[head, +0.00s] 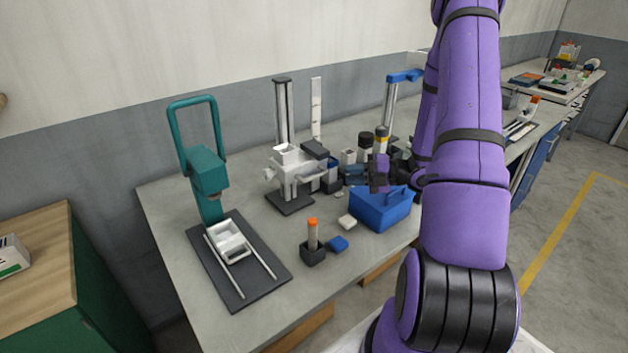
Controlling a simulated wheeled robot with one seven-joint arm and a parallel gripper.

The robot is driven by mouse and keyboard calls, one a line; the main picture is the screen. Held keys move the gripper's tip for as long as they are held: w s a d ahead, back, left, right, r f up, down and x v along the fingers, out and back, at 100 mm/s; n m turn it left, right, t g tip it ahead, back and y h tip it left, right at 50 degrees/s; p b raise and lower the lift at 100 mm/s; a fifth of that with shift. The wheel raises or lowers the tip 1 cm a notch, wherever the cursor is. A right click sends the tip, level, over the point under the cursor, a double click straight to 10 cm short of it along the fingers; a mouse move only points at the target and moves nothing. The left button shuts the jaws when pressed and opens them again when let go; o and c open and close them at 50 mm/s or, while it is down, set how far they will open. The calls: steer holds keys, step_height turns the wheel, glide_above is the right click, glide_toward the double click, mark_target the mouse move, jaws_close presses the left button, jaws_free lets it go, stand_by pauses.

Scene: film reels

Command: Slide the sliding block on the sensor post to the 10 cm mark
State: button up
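I cannot tell for certain which one is the sensor post. My gripper (352,174) is low over the bench, right of the white assembly and behind the blue box. Its fingers are too small and cluttered to read.
A blue box with a handle (380,211) stands in front of my gripper. Dark and yellow-banded cylinders (380,138) stand close behind. A teal stand (207,170), a tray on rails (232,242) and an orange-capped tube (312,233) are at left and front.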

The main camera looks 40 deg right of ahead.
mark_target(317, 177)
steer(key=x, duration=1)
steer(key=shift+w+a+f, duration=0.1)
steer(key=shift+w+a, duration=0.05)
steer(key=shift+w, duration=0.15)
jaws_close()
